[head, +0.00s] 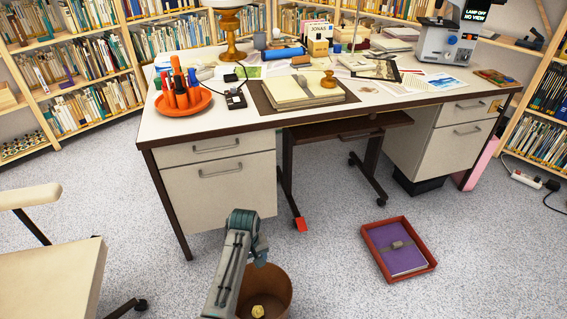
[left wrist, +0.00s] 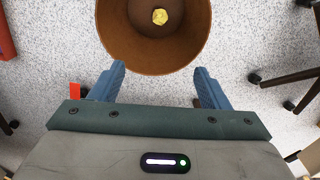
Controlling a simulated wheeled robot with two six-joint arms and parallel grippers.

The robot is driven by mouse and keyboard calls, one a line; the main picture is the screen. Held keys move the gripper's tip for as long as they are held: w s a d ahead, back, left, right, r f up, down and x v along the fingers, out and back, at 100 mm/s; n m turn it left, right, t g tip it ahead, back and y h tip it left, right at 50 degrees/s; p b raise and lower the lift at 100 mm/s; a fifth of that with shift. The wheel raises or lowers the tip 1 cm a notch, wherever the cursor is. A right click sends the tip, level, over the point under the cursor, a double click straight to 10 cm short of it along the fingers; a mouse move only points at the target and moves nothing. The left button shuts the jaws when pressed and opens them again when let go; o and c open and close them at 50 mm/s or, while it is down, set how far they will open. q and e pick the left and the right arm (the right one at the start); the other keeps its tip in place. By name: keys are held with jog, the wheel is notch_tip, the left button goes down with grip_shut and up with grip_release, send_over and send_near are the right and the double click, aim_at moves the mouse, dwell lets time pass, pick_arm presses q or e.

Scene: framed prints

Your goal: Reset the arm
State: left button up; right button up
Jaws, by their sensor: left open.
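My left arm reaches in from the bottom of the head view, with its left gripper (head: 246,232) above the floor in front of the desk. In the left wrist view the left gripper (left wrist: 158,88) has its two blue fingers wide apart with nothing between them. A brown waste bin (head: 279,290) stands under and beside the gripper, and its rim (left wrist: 110,40) shows just beyond the fingertips. A crumpled yellow ball (head: 258,311) lies inside the bin and also shows in the left wrist view (left wrist: 160,17). My right gripper is in neither view.
A cluttered desk (head: 360,103) stands behind. A red tray (head: 432,262) with a purple book (head: 398,254) lies on the floor at right. A chair (head: 50,280) is at left. A small red object (head: 301,224) is by a desk leg.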

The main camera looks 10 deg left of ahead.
pick_arm(q)
jog(key=shift+s, duration=0.1)
